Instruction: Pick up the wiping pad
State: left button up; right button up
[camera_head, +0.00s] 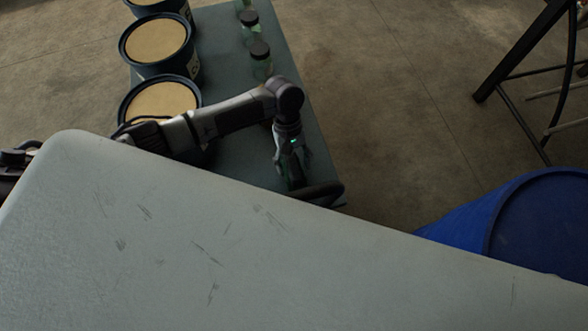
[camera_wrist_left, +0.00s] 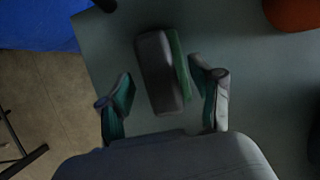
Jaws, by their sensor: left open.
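The wiping pad (camera_wrist_left: 158,72), a dark grey block with a green layer along one long side, lies on the grey-green table in the left wrist view. My left gripper (camera_wrist_left: 161,78) is open, with one finger on each side of the pad. Gaps show between the fingers and the pad, so it is not gripped. In the head view my left gripper (camera_head: 291,168) points down over the table (camera_head: 232,168). The pad cannot be made out clearly there. My right gripper is not in view.
Several dark tubs with tan tops, one a tub (camera_head: 158,40), and green jars with dark lids, one a jar (camera_head: 261,62), stand farther along the table. A blue barrel (camera_head: 530,225) stands to the right. An orange round object (camera_wrist_left: 292,13) is near the pad.

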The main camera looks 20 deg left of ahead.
aim_at(294, 166)
pick_arm(q)
jog(key=shift+x, duration=0.9)
jog(key=shift+c, duration=0.3)
grip_shut()
jog(key=shift+r, duration=0.1)
notch_tip(294, 166, up, 10)
jog(key=shift+f+p, duration=0.1)
jog(key=shift+p, duration=0.4)
